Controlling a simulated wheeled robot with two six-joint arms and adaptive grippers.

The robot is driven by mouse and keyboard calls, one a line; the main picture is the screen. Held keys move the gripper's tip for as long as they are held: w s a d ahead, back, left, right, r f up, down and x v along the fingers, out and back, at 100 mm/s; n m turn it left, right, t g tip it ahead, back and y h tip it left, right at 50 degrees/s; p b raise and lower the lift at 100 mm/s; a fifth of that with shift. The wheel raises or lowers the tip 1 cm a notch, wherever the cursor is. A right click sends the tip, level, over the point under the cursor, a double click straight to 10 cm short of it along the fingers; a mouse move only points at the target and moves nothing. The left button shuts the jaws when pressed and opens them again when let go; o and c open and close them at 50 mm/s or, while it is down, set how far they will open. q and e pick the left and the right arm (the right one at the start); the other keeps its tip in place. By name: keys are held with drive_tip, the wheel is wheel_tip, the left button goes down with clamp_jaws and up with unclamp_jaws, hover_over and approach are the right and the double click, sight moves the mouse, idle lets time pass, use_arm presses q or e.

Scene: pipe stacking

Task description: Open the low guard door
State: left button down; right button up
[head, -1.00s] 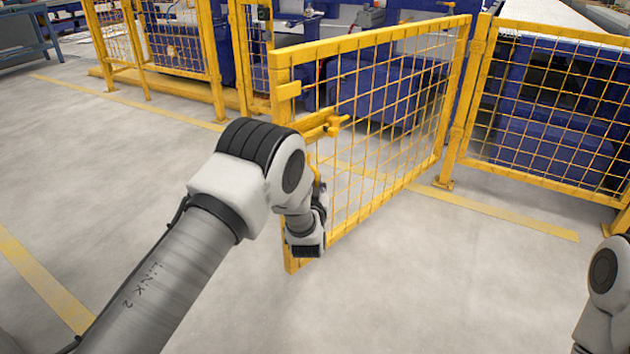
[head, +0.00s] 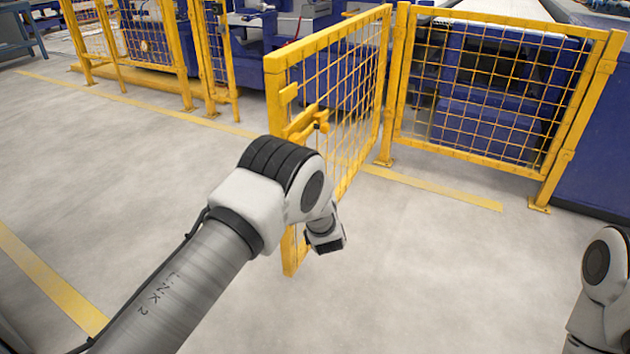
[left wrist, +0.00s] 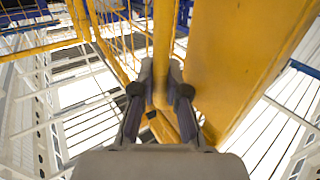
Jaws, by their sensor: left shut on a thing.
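The low guard door (head: 333,90) is a yellow frame with wire mesh. It stands swung out from the fence line, with its free edge toward me and its hinge side at the fence post on the right. A yellow latch (head: 306,124) sits on its near edge. In the left wrist view, my left gripper (left wrist: 162,88) is shut on a thin upright yellow bar (left wrist: 162,45) of the door, beside a wide yellow frame member (left wrist: 225,55). In the head view my own arm hides the fingers and the grip. My right gripper is out of view.
A fixed mesh fence panel (head: 490,90) stands right of the hinge, and more yellow fencing (head: 130,45) stands at the back left. Blue machinery (head: 262,85) is behind the opening. The concrete floor (head: 420,270) in front is clear, with yellow floor lines.

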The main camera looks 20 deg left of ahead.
use_arm(q)
drive_tip(key=shift+d+r, duration=0.1)
drive_tip(key=shift+d, duration=0.2)
drive_tip(key=c, duration=1.2)
unclamp_jaws()
drive_tip(key=shift+w, duration=0.1)
drive_tip(key=v, duration=0.7)
drive_tip(key=shift+s+d, duration=0.1)
drive_tip(key=shift+s, duration=0.15)
